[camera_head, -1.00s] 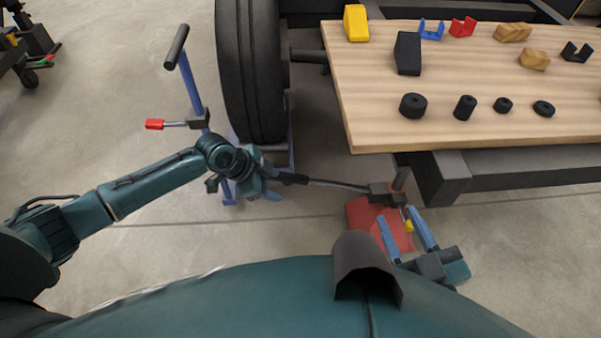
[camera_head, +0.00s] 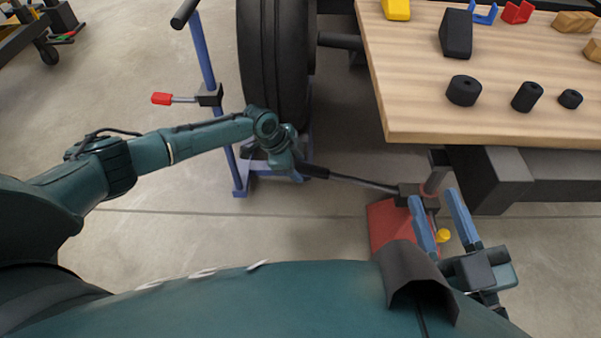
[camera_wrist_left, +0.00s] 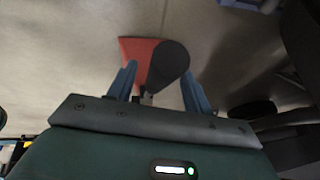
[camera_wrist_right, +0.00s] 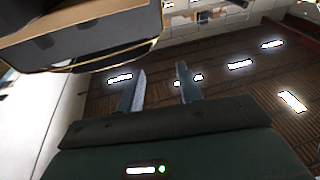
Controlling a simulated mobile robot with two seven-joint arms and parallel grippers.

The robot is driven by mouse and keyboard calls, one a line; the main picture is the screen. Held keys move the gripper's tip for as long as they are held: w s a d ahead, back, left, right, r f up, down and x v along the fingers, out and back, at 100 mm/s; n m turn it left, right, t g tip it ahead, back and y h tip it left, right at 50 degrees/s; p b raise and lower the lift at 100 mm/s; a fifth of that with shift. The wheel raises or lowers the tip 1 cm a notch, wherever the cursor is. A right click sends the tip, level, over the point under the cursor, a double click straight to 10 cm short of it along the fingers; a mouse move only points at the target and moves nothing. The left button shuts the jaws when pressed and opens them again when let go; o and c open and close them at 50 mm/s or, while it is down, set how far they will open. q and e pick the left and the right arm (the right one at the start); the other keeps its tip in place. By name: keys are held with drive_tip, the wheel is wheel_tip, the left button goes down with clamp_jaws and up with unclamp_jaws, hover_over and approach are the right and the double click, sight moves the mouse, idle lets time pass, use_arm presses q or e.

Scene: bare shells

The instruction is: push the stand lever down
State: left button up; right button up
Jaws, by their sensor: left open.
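A red stand (camera_head: 386,228) with a dark upright post is on the floor under the bench's left end. Its lever (camera_head: 362,182), a thin grey rod with a black grip, reaches left from the stand. My left gripper (camera_head: 296,166) is at the grip's outer end; its fingers are mostly hidden in the head view. In the left wrist view it (camera_wrist_left: 158,68) is open, with a dark round shape (camera_wrist_left: 170,62) between or beyond its fingers and the red stand (camera_wrist_left: 138,55) behind. Contact cannot be told. My right gripper (camera_head: 432,197) is open and empty, near the stand.
A wooden bench (camera_head: 480,105) with small parts fills the upper right; its dark frame (camera_head: 490,180) is near my right gripper. A big tyre (camera_head: 273,60) and a blue stand (camera_head: 203,50) with a red-tipped handle (camera_head: 162,98) are beyond my left arm.

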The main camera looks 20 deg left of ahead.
use_arm(q)
drive_tip(key=shift+b+x, duration=0.3)
drive_tip(key=shift+x, duration=0.75)
clamp_jaws()
